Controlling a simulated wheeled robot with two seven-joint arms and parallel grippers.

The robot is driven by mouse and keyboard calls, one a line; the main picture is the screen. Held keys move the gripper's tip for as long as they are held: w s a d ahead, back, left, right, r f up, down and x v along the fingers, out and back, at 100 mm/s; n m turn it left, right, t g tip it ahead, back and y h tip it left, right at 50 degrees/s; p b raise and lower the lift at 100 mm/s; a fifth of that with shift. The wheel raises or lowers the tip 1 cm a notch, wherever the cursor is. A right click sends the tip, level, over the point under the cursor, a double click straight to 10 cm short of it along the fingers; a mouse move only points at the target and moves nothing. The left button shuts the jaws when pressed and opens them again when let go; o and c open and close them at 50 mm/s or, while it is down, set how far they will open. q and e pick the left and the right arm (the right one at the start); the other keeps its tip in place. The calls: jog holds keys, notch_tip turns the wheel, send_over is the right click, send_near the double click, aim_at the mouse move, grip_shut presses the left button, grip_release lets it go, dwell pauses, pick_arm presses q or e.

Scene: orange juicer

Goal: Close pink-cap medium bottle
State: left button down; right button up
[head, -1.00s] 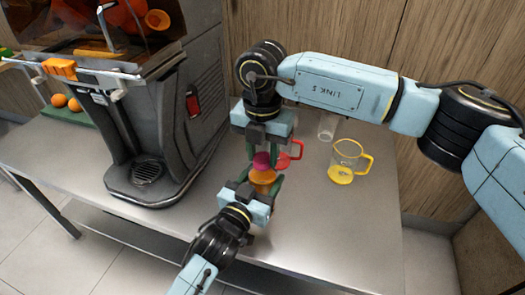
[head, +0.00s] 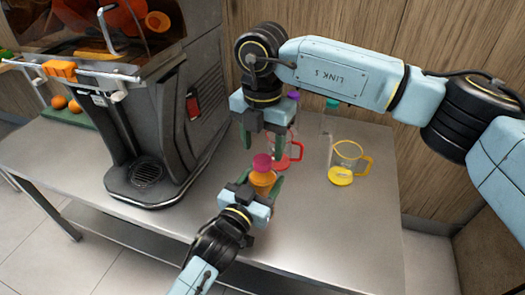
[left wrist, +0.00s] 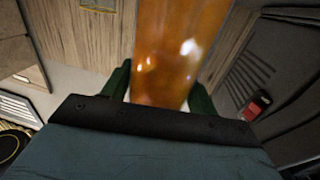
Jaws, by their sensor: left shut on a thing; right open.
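The medium bottle (head: 263,178), filled with orange juice, is held upright above the table's front part in the head view. Its pink cap (head: 262,162) sits on top of its neck; I cannot tell how tightly. My left gripper (head: 264,188) is shut on the bottle's body. In the left wrist view the orange bottle (left wrist: 168,55) stands between the green fingers. My right gripper (head: 263,140) is open and empty, above and behind the bottle, pointing down and apart from the cap.
A red-handled jug (head: 296,152) stands just behind the bottle, partly hidden by my right gripper. A yellow-handled jug (head: 341,176) with some juice stands to the right. Purple (head: 294,96) and teal (head: 332,103) caps show behind. The juicer (head: 150,130) stands left. The table's right front is clear.

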jog(key=shift+r, duration=0.7)
jog(key=shift+c, duration=0.4)
jog(key=n, duration=0.3)
jog(key=r+n, duration=0.1)
jog(key=n, duration=0.1)
jog(key=shift+n, duration=0.4)
jog(key=n, duration=0.5)
jog(key=shift+r+n, duration=0.3)
jog(key=n, duration=0.3)
jog(key=r+n, duration=0.1)
jog(key=n, duration=0.6)
jog(key=r+n, duration=0.1)
jog(key=n, duration=0.2)
jog(key=shift+f, duration=0.1)
